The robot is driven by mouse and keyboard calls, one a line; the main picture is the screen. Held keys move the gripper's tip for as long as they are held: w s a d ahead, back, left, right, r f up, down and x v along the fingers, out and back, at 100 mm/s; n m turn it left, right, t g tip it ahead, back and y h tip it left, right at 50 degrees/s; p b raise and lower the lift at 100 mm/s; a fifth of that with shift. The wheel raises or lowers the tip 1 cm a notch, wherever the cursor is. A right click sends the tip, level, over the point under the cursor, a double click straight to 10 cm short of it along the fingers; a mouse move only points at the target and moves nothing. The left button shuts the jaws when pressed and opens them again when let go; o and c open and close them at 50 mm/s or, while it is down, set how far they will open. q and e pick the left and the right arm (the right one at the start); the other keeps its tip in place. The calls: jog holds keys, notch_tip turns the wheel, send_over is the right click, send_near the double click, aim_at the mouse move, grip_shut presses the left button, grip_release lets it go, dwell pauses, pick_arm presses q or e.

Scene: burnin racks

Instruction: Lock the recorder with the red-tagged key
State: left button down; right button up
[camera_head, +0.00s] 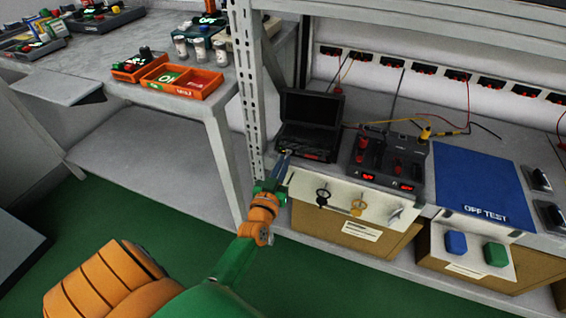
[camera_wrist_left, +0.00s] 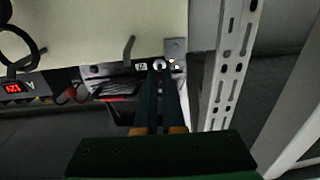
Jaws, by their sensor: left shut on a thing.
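The recorder (camera_head: 306,135) is a black case on the bench with its lid raised, just right of the metal post. In the left wrist view its front (camera_wrist_left: 118,90) shows beyond my fingers. My left gripper (camera_head: 283,158) is at the recorder's front left corner. Its fingers (camera_wrist_left: 161,72) are close together on a small thing, apparently the key, mostly hidden between them. I cannot make out a red tag or whether the key is in a lock. A black-ringed key (camera_head: 322,196) and a yellow-ringed key (camera_head: 358,207) hang on the pale panel below. My right gripper is not in view.
A slotted metal post (camera_head: 241,75) stands close left of my left gripper. A power supply (camera_head: 385,158) with red displays and leads sits right of the recorder. A blue mat (camera_head: 480,182) lies farther right. An orange tray (camera_head: 205,88) is on the left bench.

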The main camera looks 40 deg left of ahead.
pick_arm(q)
jog(key=shift+a+r+n, duration=0.1)
jog(key=shift+n, duration=4.2)
jog(key=c, duration=1.3)
grip_release()
jog(key=shift+s, duration=0.1)
jog(key=p+v, duration=0.1)
jog(key=v, duration=0.6)
